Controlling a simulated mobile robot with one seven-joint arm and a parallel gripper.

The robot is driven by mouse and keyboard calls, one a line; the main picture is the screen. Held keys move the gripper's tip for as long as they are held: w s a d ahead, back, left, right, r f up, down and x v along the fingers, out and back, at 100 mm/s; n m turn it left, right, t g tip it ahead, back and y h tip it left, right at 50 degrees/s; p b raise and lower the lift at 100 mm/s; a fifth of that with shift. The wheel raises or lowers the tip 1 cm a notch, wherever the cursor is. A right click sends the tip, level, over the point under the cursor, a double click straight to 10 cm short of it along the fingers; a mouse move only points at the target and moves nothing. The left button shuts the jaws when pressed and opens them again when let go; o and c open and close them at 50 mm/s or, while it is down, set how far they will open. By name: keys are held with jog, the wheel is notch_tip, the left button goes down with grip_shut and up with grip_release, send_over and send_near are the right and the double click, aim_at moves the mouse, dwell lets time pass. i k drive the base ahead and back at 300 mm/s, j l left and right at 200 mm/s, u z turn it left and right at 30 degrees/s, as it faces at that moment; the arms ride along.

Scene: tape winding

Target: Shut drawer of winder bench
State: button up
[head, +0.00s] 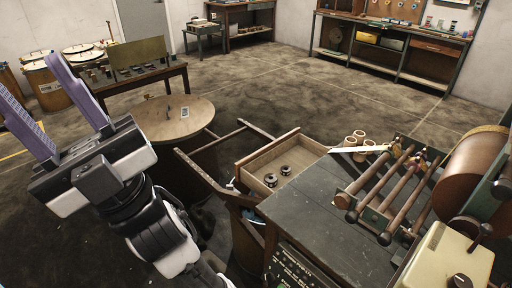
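The winder bench (325,210) stands at the lower right with a dark top. Its drawer (258,153) is pulled out from the bench's left side, with a wooden front. Two dark round spools (278,176) lie inside the drawer. My gripper (72,108) is at the left, raised and pointing up-left. Its two purple fingers are wide apart with nothing between them. It is well to the left of the drawer and not touching it.
A wooden frame like a chair or stool (205,170) stands in front of the drawer, near its front. A round table (172,118) is behind my arm. Rollers and a large drum (465,170) sit on the bench's right. Open floor (280,85) lies beyond.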

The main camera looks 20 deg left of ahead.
aim_at(295, 149)
jog(key=i+j, duration=0.15)
jog(key=j, duration=0.35)
jog(key=i+j, duration=0.15)
jog(key=j, duration=0.35)
jog(key=i+j, duration=0.15)
jog(key=j, duration=0.35)
jog(key=i+j, duration=0.15)
jog(key=j, duration=0.35)
jog(key=i+j, duration=0.15)
jog(key=j, duration=0.4)
jog(key=i+j+z, duration=0.1)
jog(key=j, duration=0.4)
jog(key=i+j, duration=0.2)
jog(key=j, duration=0.3)
jog(key=i+j, duration=0.15)
jog(key=j, duration=0.35)
jog(key=j+z, duration=0.1)
jog(key=z, duration=1)
jog(key=i+l, duration=0.2)
jog(key=l, duration=0.2)
jog(key=i+l, duration=0.15)
jog(key=l, duration=0.25)
jog(key=j+u, duration=0.05)
